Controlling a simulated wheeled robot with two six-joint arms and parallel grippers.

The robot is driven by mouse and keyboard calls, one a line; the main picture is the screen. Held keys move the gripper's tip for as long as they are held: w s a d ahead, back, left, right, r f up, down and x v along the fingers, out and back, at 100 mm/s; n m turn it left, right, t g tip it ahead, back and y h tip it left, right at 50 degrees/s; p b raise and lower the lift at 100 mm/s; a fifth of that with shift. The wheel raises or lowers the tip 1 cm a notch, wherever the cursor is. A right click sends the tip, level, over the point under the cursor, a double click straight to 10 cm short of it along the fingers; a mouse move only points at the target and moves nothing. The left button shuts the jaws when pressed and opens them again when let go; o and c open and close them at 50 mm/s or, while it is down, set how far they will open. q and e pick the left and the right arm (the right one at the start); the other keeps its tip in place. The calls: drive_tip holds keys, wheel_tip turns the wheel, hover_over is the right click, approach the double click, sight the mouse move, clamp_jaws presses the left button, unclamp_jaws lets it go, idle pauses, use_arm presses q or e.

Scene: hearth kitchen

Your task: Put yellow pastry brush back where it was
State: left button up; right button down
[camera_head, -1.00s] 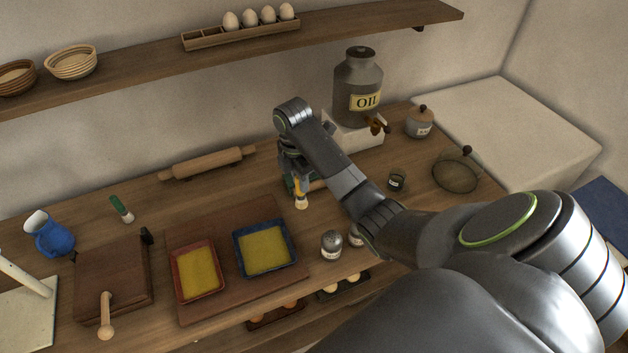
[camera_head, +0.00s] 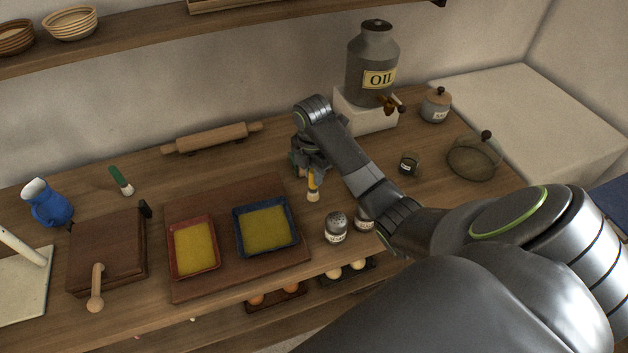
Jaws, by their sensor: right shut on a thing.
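The yellow pastry brush (camera_head: 312,187) hangs bristles down from my right gripper (camera_head: 311,170), which is shut on its handle. The pale bristles are at or just above the wooden counter, to the right of the blue tray; I cannot tell whether they touch. My right arm reaches in from the lower right and partly hides the gripper's fingers. A second brush with a green handle (camera_head: 121,181) lies on the counter at the left, behind the wooden box. My left gripper is not in view.
A blue tray (camera_head: 296,241) and a red tray (camera_head: 173,263) with yellow contents sit on a brown board. A shaker (camera_head: 336,228) stands in front of the brush. The oil can (camera_head: 372,65) and rolling pin (camera_head: 212,138) are behind. A small dark cup (camera_head: 409,164) stands right.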

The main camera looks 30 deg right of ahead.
drive_tip(key=shift+f, duration=1.1)
drive_tip(key=shift+f, duration=0.1)
drive_tip(key=c, duration=1.3)
unclamp_jaws()
wheel_tip(320, 180, up, 5)
drive_tip(key=shift+r, duration=0.15)
wheel_tip(320, 180, up, 5)
drive_tip(key=p, duration=0.5)
drive_tip(key=shift+a+r, duration=0.1)
drive_tip(key=shift+r, duration=0.1)
drive_tip(key=shift+r+p, duration=0.8)
drive_tip(key=shift+p, duration=0.15)
